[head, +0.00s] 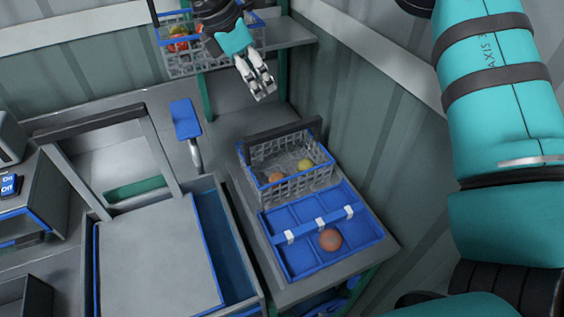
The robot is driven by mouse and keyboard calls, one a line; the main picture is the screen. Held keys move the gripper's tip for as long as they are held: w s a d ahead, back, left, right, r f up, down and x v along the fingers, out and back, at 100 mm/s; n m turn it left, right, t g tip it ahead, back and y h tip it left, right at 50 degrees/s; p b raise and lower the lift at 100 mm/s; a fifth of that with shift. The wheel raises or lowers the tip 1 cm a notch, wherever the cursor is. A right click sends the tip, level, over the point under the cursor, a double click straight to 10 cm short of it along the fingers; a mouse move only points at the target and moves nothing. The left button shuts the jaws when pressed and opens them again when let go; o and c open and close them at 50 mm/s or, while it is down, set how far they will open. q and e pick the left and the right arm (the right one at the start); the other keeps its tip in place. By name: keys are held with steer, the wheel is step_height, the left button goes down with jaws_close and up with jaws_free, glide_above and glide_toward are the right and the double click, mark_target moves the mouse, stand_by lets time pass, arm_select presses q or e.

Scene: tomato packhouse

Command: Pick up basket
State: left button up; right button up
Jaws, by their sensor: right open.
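A grey wire basket (295,186) with blue rim parts and a dark handle stands on the right-hand table. An orange tomato and a yellowish one lie in it. A second similar basket (184,66) stands on the raised shelf at the top, holding red and green produce and partly hidden by my right arm. My right gripper (265,90) is open and seems empty, in front of the shelf and above and behind the nearer basket, apart from it. Its fingers point down and to the right. My left gripper is not in view.
A blue compartment tray (291,268) with one orange-red tomato (330,240) lies directly in front of the nearer basket. A grey machine with a flat top (155,265) and an upright frame stands left. A blue paddle (185,119) rises behind it. Corrugated walls close off the back and right.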

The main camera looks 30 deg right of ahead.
steer(key=p, duration=0.3)
glide_above(283, 128)
steer(key=a, duration=0.2)
step_height(283, 128, down, 9)
steer(key=shift+f, duration=0.15)
steer(key=shift+d+f, duration=0.2)
steer(key=shift+f, duration=0.35)
steer(key=p+x, duration=0.3)
steer(key=x, duration=0.1)
steer(key=shift+f, duration=0.1)
steer(key=shift+d+f, duration=0.1)
steer(key=shift+f, duration=0.25)
steer(key=shift+w+f, duration=0.1)
steer(key=shift+f, duration=0.1)
steer(key=shift+f+b, duration=0.2)
steer(key=shift+b, duration=0.25)
jaws_close()
